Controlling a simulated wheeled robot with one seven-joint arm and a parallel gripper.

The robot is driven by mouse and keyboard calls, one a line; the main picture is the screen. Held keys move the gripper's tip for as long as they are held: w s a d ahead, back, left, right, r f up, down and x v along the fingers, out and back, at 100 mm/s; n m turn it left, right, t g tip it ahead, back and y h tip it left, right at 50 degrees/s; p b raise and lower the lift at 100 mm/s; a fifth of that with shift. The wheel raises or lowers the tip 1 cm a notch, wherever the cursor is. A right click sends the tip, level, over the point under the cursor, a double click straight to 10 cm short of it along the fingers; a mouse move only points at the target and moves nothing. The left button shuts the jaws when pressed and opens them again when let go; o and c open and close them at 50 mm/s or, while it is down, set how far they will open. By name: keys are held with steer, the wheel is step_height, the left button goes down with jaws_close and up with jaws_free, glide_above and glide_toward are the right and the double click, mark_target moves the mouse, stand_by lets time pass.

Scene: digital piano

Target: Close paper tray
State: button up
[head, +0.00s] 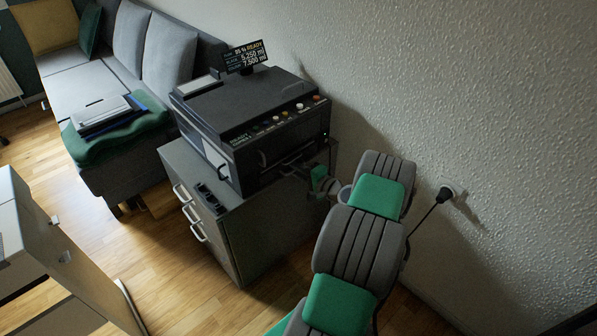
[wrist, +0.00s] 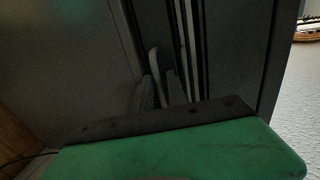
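A dark printer (head: 250,115) stands on a grey cabinet. Its paper tray (head: 288,165) appears as a dark slot and ledge low on its front, partly hidden by my arm; I cannot tell how far out it is. My gripper (head: 318,192) is close to the lower right of the printer front, mostly hidden by my wrist. In the wrist view, my gripper's fingertips (wrist: 160,88) are small and dim beside a pale curved handle-like part (wrist: 154,62) and pale vertical strips. Contact and finger gap are unclear.
The grey cabinet (head: 255,240) has pale handles and small dark objects on its top. A textured wall (head: 480,120) is close on the right, with a plugged cable. A grey sofa (head: 95,65) stands behind left. Wooden floor (head: 165,260) is open in front.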

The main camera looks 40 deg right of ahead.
steer(key=shift+o, duration=0.9)
steer(key=shift+s+d, duration=0.1)
steer(key=shift+s, duration=0.05)
steer(key=p+v, duration=0.1)
steer(key=v, duration=0.6)
steer(key=shift+s, duration=0.4)
steer(key=shift+r, duration=0.1)
